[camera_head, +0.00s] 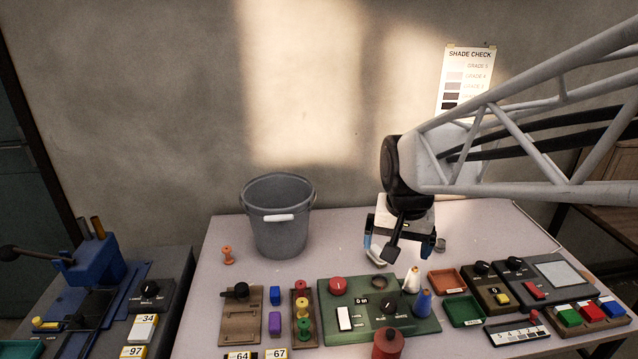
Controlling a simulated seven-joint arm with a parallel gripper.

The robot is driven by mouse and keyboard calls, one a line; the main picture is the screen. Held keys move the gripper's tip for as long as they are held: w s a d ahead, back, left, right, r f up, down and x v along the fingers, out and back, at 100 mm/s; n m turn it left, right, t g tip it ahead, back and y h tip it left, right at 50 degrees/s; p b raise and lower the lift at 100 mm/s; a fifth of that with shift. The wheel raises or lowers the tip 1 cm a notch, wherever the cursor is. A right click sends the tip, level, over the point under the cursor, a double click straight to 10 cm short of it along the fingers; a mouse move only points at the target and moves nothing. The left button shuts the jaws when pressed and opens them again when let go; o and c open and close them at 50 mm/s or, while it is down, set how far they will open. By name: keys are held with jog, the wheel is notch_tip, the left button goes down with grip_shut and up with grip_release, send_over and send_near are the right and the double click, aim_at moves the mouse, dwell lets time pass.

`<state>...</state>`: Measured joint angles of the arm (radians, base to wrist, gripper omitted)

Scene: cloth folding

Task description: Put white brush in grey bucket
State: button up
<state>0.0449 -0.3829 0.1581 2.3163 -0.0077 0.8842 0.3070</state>
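The grey bucket (279,238) stands upright at the back left of the table, with a white grip on its wire handle. My gripper (402,248) points down over the table to the right of the bucket, behind the green panel. Its two blue-tipped fingers are spread apart. A small pale, whitish piece (377,255) shows below the left finger, partly hidden by the gripper. It may be the white brush, but I cannot tell for sure or see whether it touches the finger.
A green control panel (405,322) stands in front of my gripper, with white and blue thread cones (422,304). An orange spool (228,255) stands left of the bucket. Small trays (447,281) and switch boxes fill the right. The table between bucket and gripper is clear.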

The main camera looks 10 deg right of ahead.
jog(key=w+d+f+m, duration=0.2)
jog(key=w+f, duration=0.2)
jog(key=w, duration=0.5)
jog(key=w+d+f+m, duration=0.2)
jog(key=w+f+m, duration=0.15)
jog(key=w, duration=0.55)
jog(key=m+g, duration=0.2)
jog(key=m, duration=0.2)
send_over(379, 250)
jog(key=f, duration=1.6)
jog(key=shift+s+a+f, duration=0.25)
jog(key=shift+s+f, duration=0.05)
jog(key=shift+s, duration=0.05)
jog(key=shift+w+f, duration=0.25)
jog(key=shift+f, duration=0.05)
jog(key=shift+f, duration=0.1)
jog(key=shift+f, duration=1.2)
jog(key=shift+d+f, duration=0.1)
jog(key=shift+w+d+f, duration=0.1)
jog(key=shift+w+f, duration=0.05)
jog(key=shift+f, duration=2.4)
